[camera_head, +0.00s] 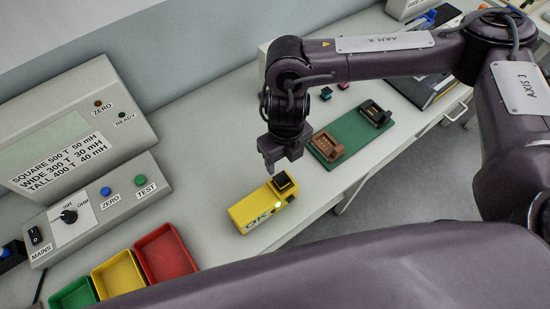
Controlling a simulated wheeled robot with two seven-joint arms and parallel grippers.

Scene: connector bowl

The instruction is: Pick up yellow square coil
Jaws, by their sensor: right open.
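My right gripper (283,160) hangs over the bench, pointing down, open, with nothing seen between its fingers. Just below it in the picture is a yellow block (252,212) marked OK, with a small lit lamp and a black square piece (283,183) on its far end. The gripper appears apart from both. I cannot make out a separate yellow square coil; the yellow block is the only yellow part near the gripper. My left gripper is not in view.
A green board (350,138) carries a brown holder (327,146) and a black holder (374,113). Red (166,254), yellow (118,275) and green (75,295) trays stand at the lower left. A grey tester (95,215) with knobs stands on the left. Bench around the block is clear.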

